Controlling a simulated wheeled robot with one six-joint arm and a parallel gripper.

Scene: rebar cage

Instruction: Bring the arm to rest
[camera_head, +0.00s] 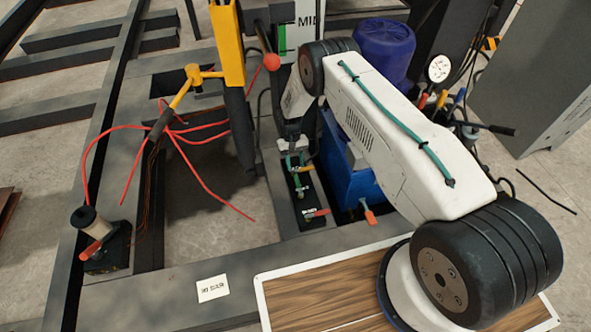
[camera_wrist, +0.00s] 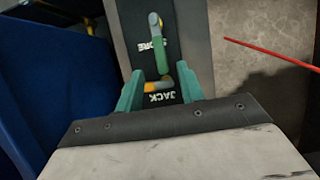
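My gripper (camera_head: 292,148) hangs from my white arm near the middle of the head view, above a black plate (camera_head: 310,220) with small coloured levers. In the wrist view, its two teal fingers (camera_wrist: 160,72) stand apart. A green lever (camera_wrist: 161,58) and a yellow piece (camera_wrist: 158,86) show in line with the gap, over the dark plate lettered JACK. Neither finger visibly grips them; the exact distance is unclear. A red-handled lever (camera_head: 317,213) lies at the plate's near end.
A blue box (camera_head: 345,175) stands close right of the gripper. A yellow post (camera_head: 228,45) and red cables (camera_head: 200,140) are at left. A wood-topped board (camera_head: 320,290) lies in front. A blue drum (camera_head: 384,45) stands behind my arm. Dark steel beams surround floor openings.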

